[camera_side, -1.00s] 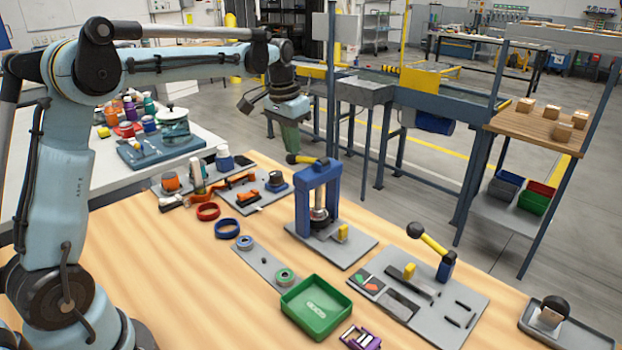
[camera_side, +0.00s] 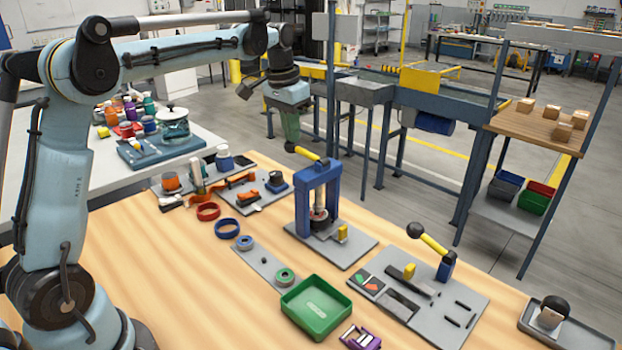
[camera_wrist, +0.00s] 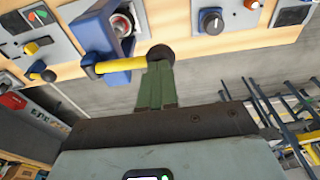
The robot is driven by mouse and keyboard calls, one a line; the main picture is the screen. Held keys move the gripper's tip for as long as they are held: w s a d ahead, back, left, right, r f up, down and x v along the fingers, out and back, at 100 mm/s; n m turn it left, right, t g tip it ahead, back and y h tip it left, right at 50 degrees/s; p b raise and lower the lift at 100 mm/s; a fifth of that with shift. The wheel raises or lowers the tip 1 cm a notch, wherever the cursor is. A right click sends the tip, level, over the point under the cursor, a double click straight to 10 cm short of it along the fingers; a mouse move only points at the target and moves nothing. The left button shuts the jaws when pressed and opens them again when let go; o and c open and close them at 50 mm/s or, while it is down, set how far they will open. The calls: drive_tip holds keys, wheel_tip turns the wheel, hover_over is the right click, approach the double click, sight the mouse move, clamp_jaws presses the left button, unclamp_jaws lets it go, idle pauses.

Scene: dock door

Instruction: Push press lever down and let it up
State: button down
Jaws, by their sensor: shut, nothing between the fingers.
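The blue press (camera_side: 331,200) stands upright on a grey plate on the wooden bench. Its lever (camera_side: 308,154) has a yellow handle and a dark ball knob, and it slopes up from the press toward my gripper. In the wrist view the yellow lever handle (camera_wrist: 117,68) ends in the black knob (camera_wrist: 161,53). My gripper (camera_side: 291,147) is shut and empty, pointing down at the knob end of the lever. Its green fingers (camera_wrist: 157,66) appear right at the knob in the wrist view. I cannot tell whether they touch. The fingertips hide part of the knob in the side view.
A second plate with a yellow-handled, black-knobbed lever (camera_side: 429,244) stands right of the press. A green tray (camera_side: 317,308) lies in front. A blue ring (camera_side: 227,228) and red ring (camera_side: 208,211) lie left. Bare bench shows at front left.

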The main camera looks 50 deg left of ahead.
wheel_tip(320, 180, up, 7)
idle(0.9)
drive_tip(key=s+d+f+t, duration=0.2)
drive_tip(key=s+d+f, duration=0.3)
drive_tip(key=s, duration=0.4)
drive_tip(key=s+d+f+t, duration=0.3)
drive_tip(key=s+d+f, duration=0.3)
drive_tip(key=s+f, duration=0.2)
drive_tip(key=shift+s+d, duration=0.3)
drive_tip(key=shift+s, duration=0.9)
